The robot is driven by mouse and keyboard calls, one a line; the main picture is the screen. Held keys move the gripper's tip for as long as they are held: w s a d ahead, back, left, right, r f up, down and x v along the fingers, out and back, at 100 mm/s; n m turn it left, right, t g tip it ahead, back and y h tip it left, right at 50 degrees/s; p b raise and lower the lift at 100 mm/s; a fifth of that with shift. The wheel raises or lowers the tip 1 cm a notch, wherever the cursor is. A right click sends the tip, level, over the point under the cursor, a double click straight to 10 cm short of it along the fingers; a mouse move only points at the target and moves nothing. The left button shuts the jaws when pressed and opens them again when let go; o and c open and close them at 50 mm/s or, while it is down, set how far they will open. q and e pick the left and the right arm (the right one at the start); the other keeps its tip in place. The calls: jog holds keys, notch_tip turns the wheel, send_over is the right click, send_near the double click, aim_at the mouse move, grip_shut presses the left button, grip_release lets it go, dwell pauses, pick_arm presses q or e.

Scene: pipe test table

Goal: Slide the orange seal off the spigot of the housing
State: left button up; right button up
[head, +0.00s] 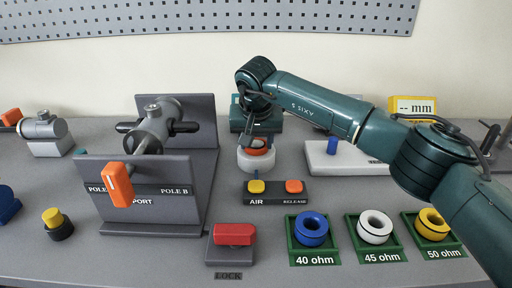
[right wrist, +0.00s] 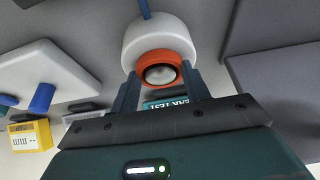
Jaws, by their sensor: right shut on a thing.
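In the head view a little of the seal (head: 257,151) shows below my gripper. My right gripper (head: 257,142) reaches down from above and is shut on the seal, one finger on each side (right wrist: 163,75). My left gripper is out of view.
A button block (head: 275,198) stands just in front of the housing. A grey bracket (head: 205,135) rises to its left, and a white plate (head: 345,172) with a blue peg lies to its right. Green trays (head: 298,245) with coloured rings line the front right.

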jog(key=shift+c, duration=0.4)
jog(key=shift+r+p, duration=1.5)
jog(key=shift+r, duration=0.25)
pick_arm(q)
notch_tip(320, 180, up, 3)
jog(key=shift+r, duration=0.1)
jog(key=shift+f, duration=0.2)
pick_arm(e)
jog(key=shift+r+p, duration=1.25)
jog(key=shift+r, duration=0.25)
pick_arm(q)
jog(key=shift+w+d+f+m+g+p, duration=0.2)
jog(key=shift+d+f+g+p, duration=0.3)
jog(key=shift+p, duration=0.5)
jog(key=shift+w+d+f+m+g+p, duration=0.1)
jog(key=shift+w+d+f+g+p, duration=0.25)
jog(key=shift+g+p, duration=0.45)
pick_arm(e)
jog(key=shift+r, duration=2.5)
jog(key=shift+f, duration=0.1)
